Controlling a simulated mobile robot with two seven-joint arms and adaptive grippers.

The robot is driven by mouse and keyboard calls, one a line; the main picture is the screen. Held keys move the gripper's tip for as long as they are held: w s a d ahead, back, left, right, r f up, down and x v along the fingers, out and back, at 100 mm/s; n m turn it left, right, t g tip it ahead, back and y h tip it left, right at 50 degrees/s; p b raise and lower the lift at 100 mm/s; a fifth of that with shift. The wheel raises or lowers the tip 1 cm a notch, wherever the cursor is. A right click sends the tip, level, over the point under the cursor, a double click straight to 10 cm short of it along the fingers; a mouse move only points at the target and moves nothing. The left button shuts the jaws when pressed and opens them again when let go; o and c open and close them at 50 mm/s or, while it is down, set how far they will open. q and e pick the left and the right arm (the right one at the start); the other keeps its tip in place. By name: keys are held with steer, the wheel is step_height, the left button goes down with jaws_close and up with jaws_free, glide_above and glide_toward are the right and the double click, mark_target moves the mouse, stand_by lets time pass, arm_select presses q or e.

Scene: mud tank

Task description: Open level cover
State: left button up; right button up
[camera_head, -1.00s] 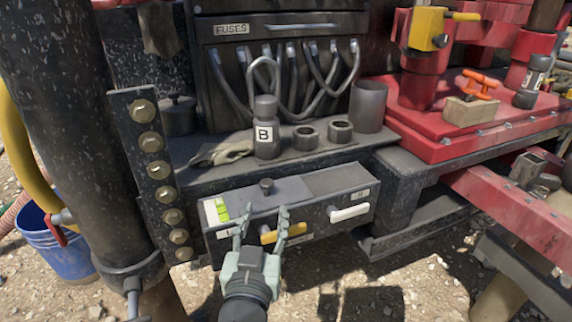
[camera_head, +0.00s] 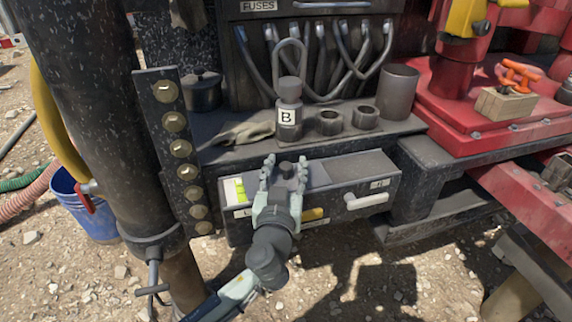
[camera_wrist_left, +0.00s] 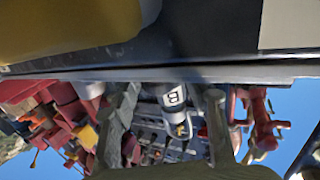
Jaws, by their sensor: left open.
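The level cover (camera_head: 319,176) is a dark panel with a short black knob (camera_head: 286,168), on top of the grey control box. A level gauge with green and yellow marks (camera_head: 240,190) shows at the box's left end. My left gripper (camera_head: 285,163) is open, its fingertips on either side of the knob in the head view. I cannot tell whether they touch it. In the left wrist view the open fingers (camera_wrist_left: 170,92) show with the bottle B between them in the background; the knob is not clear there. My right gripper is not in view.
A thick post (camera_head: 95,120) with a bolted plate is at left.

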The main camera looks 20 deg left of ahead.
arm_select(q)
jaws_close()
steer(key=shift+w, duration=0.1)
stand_by(0.4)
